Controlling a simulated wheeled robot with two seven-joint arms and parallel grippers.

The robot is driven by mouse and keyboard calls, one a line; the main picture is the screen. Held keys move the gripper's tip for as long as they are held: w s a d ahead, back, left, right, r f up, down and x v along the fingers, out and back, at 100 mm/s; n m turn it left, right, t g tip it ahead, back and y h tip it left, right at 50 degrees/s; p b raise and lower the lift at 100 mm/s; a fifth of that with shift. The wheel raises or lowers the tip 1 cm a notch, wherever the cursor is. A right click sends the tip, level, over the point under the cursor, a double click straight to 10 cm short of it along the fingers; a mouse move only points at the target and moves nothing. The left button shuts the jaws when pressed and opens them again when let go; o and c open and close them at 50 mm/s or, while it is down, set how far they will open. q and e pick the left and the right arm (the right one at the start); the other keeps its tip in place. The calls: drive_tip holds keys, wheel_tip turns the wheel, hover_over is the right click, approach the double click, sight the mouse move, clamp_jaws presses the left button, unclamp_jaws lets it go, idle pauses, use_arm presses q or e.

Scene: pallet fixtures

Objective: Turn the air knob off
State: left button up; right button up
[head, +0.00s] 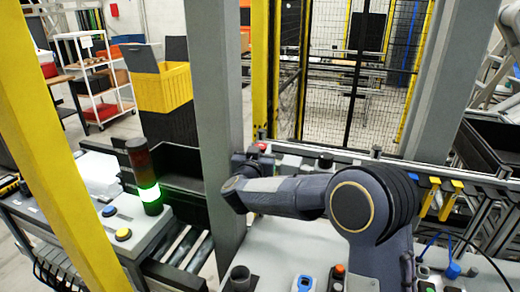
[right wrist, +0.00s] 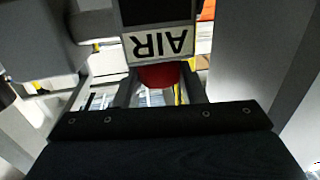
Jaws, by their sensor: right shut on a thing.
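The air knob (right wrist: 158,76) is red and shows in the right wrist view, just below a white label (right wrist: 160,43) that reads "AIR" upside down. My right gripper (right wrist: 160,90) has one finger on each side of the knob and is shut on it. Part of the knob is hidden between the fingers. My left gripper is not in view.
A grey post (head: 213,110) stands close to my right wrist. A yellow post (head: 60,140) crosses the left side. A signal lamp (head: 150,195) glows green on the left bench. Small tools and buttons crowd the bench (head: 280,240) in front.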

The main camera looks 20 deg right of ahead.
idle(0.3)
drive_tip(key=o, duration=1)
drive_tip(key=shift+s+a+f, duration=0.1)
drive_tip(key=shift+s+a, duration=0.1)
drive_tip(key=shift+s, duration=0.15)
drive_tip(key=b+v, duration=0.2)
drive_tip(key=v, duration=0.5)
drive_tip(key=shift+b, duration=0.3)
drive_tip(key=shift+d, duration=0.15)
